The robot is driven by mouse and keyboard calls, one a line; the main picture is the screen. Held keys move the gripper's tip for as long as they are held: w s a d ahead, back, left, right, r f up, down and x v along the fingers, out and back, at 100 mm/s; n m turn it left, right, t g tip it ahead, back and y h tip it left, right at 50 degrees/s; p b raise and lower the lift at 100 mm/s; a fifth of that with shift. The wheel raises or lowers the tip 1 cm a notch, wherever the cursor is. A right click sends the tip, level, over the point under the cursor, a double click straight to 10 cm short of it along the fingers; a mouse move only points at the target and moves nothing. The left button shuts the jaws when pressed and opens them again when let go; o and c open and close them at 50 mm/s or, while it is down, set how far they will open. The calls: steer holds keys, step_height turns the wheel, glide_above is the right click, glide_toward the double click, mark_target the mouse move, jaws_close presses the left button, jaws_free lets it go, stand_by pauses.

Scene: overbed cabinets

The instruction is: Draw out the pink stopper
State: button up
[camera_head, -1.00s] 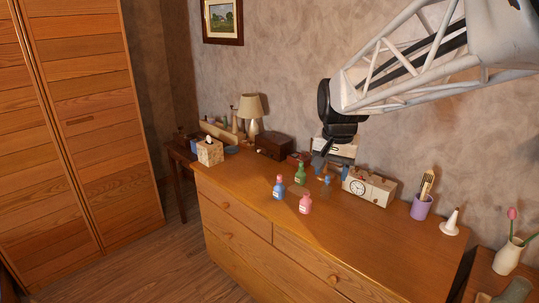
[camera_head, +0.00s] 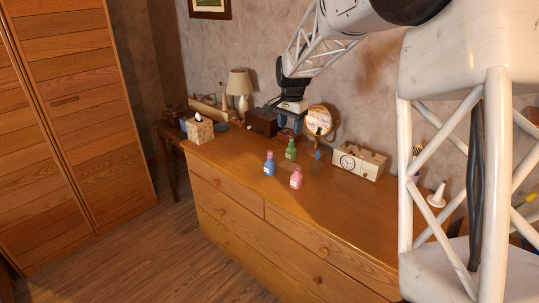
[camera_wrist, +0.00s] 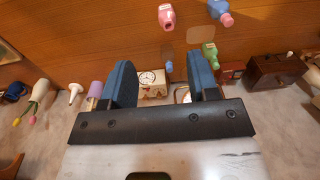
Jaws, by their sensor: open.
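The pink bottle (camera_head: 296,180) stands upright on the dresser top, near its front edge, with its pink stopper (camera_head: 297,169) on top. A blue bottle (camera_head: 269,165) stands to its left and a green bottle (camera_head: 291,150) behind it. A clear bottle with a blue top (camera_head: 317,154) stands behind and right. My gripper (camera_head: 290,124) is open and empty, above the back of the dresser and apart from the pink bottle. In the wrist view, the pink bottle (camera_wrist: 166,17) is at the top edge, beyond the open fingers (camera_wrist: 159,62).
A cream clock (camera_head: 358,163) stands at the back right of the dresser top (camera_head: 260,195). A round mirror (camera_head: 320,120) and a wooden box (camera_head: 262,123) are near my gripper. A tissue box (camera_head: 199,130) is at the left. The front of the dresser top is clear.

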mark_target(270, 151)
steer(key=w+a+f+m, duration=0.1)
steer(key=w+f, duration=0.3)
steer(key=w, duration=0.2)
steer(key=w+a+f+m, duration=0.1)
steer(key=w+a+f, duration=0.1)
steer(key=w+f, duration=0.3)
steer(key=w+a+f+m, duration=0.1)
steer(key=w+a+f, duration=0.1)
steer(key=w+f, duration=0.3)
steer(key=shift+w+g, duration=0.4)
steer(key=shift+w, duration=0.55)
steer(key=shift+f, duration=1.25)
steer(key=shift+w+a+f, duration=0.1)
steer(key=shift+a+f, duration=0.05)
steer(key=shift+f, duration=1.15)
steer(key=shift+a+f, duration=0.15)
steer(key=shift+f, duration=1.15)
steer(key=c, duration=1)
steer(key=shift+r, duration=0.2)
